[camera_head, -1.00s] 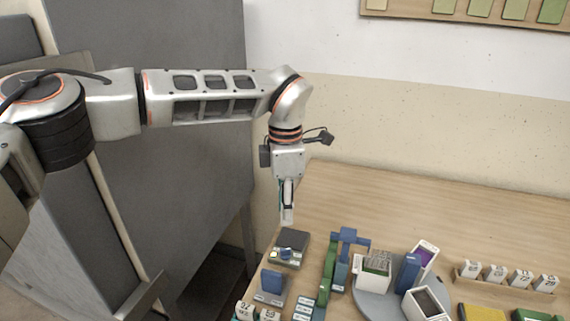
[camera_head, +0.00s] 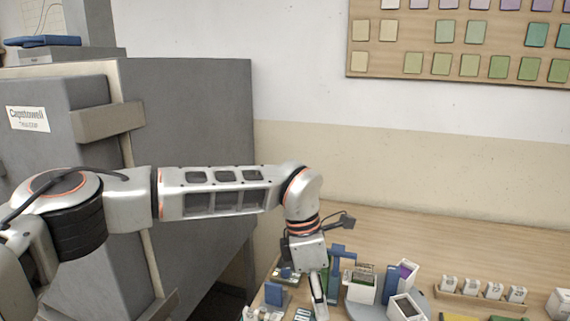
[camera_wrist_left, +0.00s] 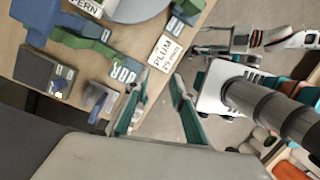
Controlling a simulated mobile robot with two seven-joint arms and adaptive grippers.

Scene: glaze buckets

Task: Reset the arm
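My left arm reaches in from the left in the head view. Its gripper (camera_head: 318,292) points down over the left part of the table, in front of a blue stand (camera_head: 341,265). In the left wrist view the two teal-and-grey fingers (camera_wrist_left: 155,88) are spread apart with nothing between them. A white card reading PLUM (camera_wrist_left: 163,53) lies on the table beyond the fingertips, near the table's edge. What seems to be my right arm (camera_wrist_left: 285,40) shows at the upper right of the wrist view; whether its gripper is open is unclear.
A grey round tray (camera_head: 366,311) holds several containers. A blue-and-grey device (camera_wrist_left: 45,75) sits left of the fingers. A big grey cabinet (camera_head: 190,110) stands left. The table's back (camera_head: 440,232) is clear.

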